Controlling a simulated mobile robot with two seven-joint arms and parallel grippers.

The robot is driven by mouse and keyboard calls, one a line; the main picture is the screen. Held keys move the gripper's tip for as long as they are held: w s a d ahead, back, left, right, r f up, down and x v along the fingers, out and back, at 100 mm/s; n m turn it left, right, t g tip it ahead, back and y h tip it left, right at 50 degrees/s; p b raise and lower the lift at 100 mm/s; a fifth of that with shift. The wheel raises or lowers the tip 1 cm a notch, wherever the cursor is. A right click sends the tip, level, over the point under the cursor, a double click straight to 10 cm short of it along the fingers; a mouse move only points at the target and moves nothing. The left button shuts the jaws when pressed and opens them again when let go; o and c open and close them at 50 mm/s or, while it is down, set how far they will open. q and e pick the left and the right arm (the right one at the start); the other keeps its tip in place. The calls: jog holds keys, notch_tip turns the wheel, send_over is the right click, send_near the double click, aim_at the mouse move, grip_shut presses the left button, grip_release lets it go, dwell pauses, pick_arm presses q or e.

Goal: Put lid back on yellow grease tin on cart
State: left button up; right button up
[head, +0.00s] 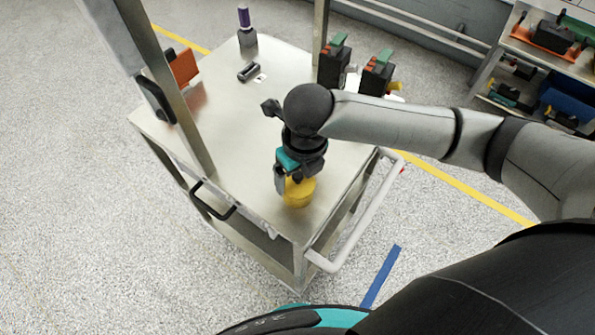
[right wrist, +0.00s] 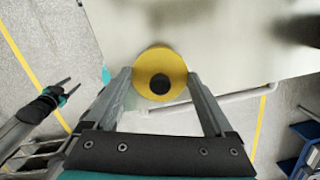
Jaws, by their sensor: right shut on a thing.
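The yellow grease tin (head: 298,196) stands near the front corner of the cart top (head: 240,120). My right gripper (head: 294,182) is over it, pointing down, and partly covers it in the head view. In the right wrist view a round yellow lid (right wrist: 147,62) with a black knob lies between the fingertips of my right gripper (right wrist: 160,76), which is shut on it. The lid is at or just above the tin; I cannot tell whether they touch. My left gripper (right wrist: 73,85) shows at the left of the right wrist view, open and empty, away from the tin.
The cart has a white push handle (head: 355,225) beside the tin and metal posts. A purple-capped bottle (head: 246,28), a small dark cylinder (head: 248,72) and black devices (head: 335,65) stand farther back. A shelf (head: 530,60) with parts is at the upper right.

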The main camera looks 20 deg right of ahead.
jog(key=shift+f+p, duration=0.15)
jog(key=shift+p, duration=0.55)
dwell(1.0)
jog(key=o, duration=1)
jog(key=shift+o, duration=0.2)
notch_tip(320, 180, up, 5)
jog(key=p, duration=0.5)
jog(key=shift+r, duration=1)
